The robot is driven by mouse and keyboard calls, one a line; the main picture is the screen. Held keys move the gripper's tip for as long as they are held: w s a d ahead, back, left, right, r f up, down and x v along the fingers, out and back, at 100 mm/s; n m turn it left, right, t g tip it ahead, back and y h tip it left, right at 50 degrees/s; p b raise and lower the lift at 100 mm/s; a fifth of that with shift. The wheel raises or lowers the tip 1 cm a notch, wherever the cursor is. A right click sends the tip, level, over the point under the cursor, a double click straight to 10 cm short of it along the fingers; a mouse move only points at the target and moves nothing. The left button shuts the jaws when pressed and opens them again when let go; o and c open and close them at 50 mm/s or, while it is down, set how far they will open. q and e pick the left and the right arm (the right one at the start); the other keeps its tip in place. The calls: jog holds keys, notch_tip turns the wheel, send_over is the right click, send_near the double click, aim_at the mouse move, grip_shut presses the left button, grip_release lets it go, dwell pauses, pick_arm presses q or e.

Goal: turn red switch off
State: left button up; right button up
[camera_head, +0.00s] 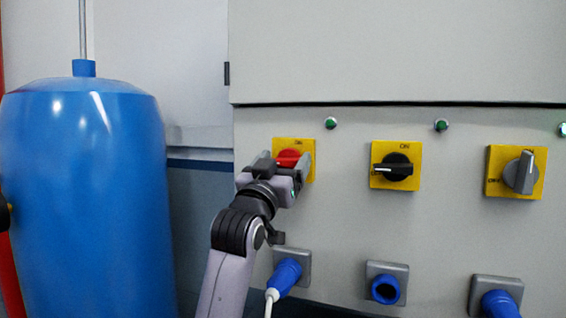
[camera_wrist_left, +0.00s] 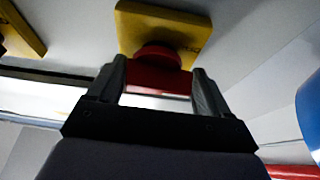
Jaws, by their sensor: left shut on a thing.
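The red switch (camera_head: 289,158) is a red knob on a yellow square plate on the grey cabinet front. My left gripper (camera_head: 284,168) is at the knob, with its fingers on either side of it. In the left wrist view the red knob (camera_wrist_left: 158,70) sits between the two fingers of my left gripper (camera_wrist_left: 160,85), below the yellow plate (camera_wrist_left: 160,25). The gripper is shut on the knob. The fingers hide part of the knob in the head view, and its handle looks roughly level there. My right gripper is not in view.
A black switch (camera_head: 396,171) and a grey switch (camera_head: 518,172) sit on yellow plates to the right. Green lamps (camera_head: 331,123) are above. Blue sockets (camera_head: 385,289) are below, one with a plug and white cable (camera_head: 272,296). A blue tank (camera_head: 85,200) stands left.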

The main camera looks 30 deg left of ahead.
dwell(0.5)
pick_arm(q)
jog(key=o, duration=1)
jog(key=shift+c, duration=0.2)
jog(key=b+v, duration=0.2)
jog(key=v, duration=0.5)
jog(key=shift+s+d+f, duration=0.1)
jog(key=shift+f, duration=0.05)
